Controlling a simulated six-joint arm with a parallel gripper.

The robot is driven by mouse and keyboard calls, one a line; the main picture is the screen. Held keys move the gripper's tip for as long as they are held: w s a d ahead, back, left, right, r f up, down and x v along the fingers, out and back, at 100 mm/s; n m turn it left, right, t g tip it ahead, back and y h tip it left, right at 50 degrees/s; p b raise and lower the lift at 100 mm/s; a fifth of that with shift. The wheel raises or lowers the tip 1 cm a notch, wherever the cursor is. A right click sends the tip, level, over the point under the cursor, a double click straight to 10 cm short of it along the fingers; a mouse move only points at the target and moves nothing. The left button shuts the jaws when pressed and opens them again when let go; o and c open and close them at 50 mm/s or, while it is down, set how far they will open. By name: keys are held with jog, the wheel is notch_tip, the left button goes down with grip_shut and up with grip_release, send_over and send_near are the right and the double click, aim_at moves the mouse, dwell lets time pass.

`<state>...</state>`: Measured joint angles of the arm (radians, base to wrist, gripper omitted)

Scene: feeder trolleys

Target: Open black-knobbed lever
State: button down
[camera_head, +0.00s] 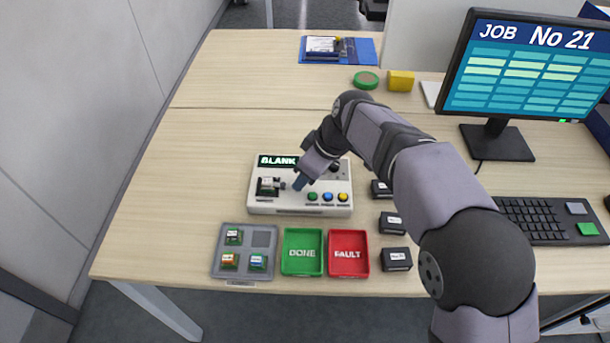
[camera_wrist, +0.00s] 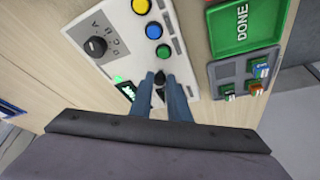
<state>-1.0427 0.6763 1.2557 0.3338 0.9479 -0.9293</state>
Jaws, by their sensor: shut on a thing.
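The white test box (camera_head: 258,208) stands on the table, with a display reading BLANK.
Green, blue and yellow buttons (camera_head: 327,197) and a black dial (camera_wrist: 96,46) are on the box. In front are a grey board tray (camera_head: 219,262), a green DONE tray (camera_head: 302,271) and a red FAULT tray (camera_head: 348,269). Small black boxes (camera_head: 396,259) stand right. The table's left is clear.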

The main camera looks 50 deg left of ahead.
jog(key=m, duration=0.1)
jog(key=s+m+t, duration=0.1)
jog(key=m, duration=0.1)
jog(key=shift+s+d+r+p, duration=0.2)
jog(key=shift+s+d+p, duration=0.1)
jog(key=shift+s, duration=0.05)
jog(key=s+m+p, duration=0.1)
jog(key=m, duration=0.1)
jog(key=m+t, duration=0.1)
jog(key=m, duration=0.1)
jog(key=shift+s+t+p, duration=0.3)
jog(key=shift+s+p, duration=0.05)
jog(key=shift+s+a+f+m+t, duration=0.1)
jog(key=shift+s+m+t, duration=0.45)
jog(key=shift+m, duration=0.65)
jog(key=shift+s+a+m+t+h, duration=0.1)
jog(key=shift+s+m+t+h, duration=0.15)
jog(key=shift+m, duration=0.45)
jog(key=shift+s+a+m+t+h, duration=0.1)
jog(key=shift+s+m+h, duration=0.15)
jog(key=shift+m, duration=0.45)
jog(key=c, duration=1.7)
grip_release()
jog(key=shift+o, duration=0.2)
